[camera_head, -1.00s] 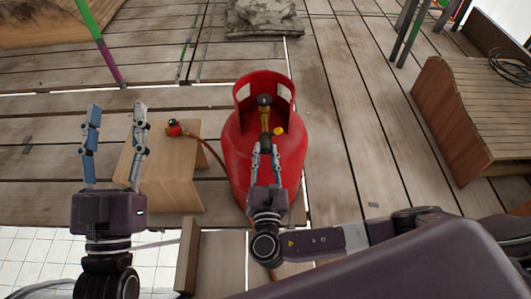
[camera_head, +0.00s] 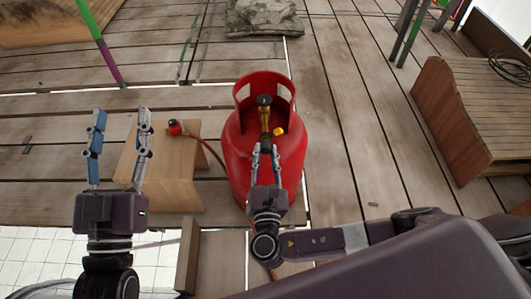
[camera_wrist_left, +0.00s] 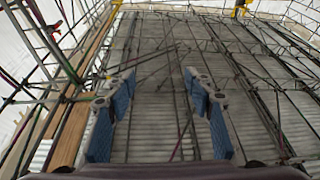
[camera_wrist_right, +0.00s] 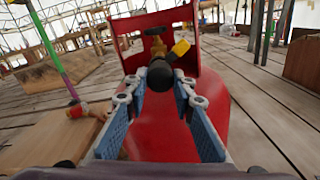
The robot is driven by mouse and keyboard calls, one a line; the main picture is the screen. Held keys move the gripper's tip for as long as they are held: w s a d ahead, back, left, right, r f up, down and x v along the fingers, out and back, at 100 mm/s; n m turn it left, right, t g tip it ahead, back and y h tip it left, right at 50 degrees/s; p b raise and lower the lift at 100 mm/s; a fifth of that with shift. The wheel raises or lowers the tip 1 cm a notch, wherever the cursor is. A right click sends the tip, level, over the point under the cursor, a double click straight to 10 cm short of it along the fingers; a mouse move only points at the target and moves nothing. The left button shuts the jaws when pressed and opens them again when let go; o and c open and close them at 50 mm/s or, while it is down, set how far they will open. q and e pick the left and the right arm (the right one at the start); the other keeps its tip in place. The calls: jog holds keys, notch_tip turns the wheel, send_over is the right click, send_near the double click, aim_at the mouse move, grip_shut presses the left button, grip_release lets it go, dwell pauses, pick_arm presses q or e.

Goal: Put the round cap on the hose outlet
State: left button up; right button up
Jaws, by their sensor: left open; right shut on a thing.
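A red gas cylinder (camera_head: 240,160) stands upright on the planks with a brass valve (camera_head: 265,118) inside its collar. My right gripper (camera_head: 265,148) is at the front of the valve. In the right wrist view its fingers are shut on a dark round cap (camera_wrist_right: 160,76). The cap is in line with the brass valve (camera_wrist_right: 156,45) behind it and hides the outlet, so I cannot tell whether it is seated. A yellow part (camera_wrist_right: 181,47) sticks out beside the valve. My left gripper (camera_head: 122,110) is open and empty, left of the cylinder.
A low wooden bench (camera_head: 185,180) stands left of the cylinder. A red and black fitting (camera_head: 174,128) with an orange-brown hose (camera_head: 212,150) rests on it. A stone (camera_head: 262,16) lies behind, and a slatted wooden box (camera_head: 470,110) stands at the right.

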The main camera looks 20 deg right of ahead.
pick_arm(q)
jog(key=shift+w+a+f+g+y, duration=0.15)
jog(key=shift+f+g+y, duration=0.1)
jog(key=shift+f, duration=0.3)
jog(key=shift+w+d+f+g+y, duration=0.15)
jog(key=shift+f+g, duration=0.1)
jog(key=shift+f, duration=0.25)
dwell(0.5)
pick_arm(e)
jog(key=shift+p, duration=0.35)
pick_arm(q)
jog(key=shift+w+a+f+g, duration=0.15)
jog(key=shift+f+g, duration=0.25)
jog(key=shift+f, duration=0.4)
jog(key=shift+w+a+f+g, duration=0.1)
jog(key=shift+f+g, duration=0.3)
jog(key=shift+f, duration=0.35)
jog(key=shift+f, duration=0.1)
jog(key=shift+f, duration=0.1)
pick_arm(e)
jog(key=shift+w+d, duration=0.1)
jog(key=shift+w, duration=0.4)
jog(key=o, duration=1.2)
jog(key=shift+c, duration=0.2)
pick_arm(q)
jog(key=shift+f, duration=0.1)
jog(key=shift+f, duration=0.2)
pick_arm(e)
jog(key=shift+s, duration=0.1)
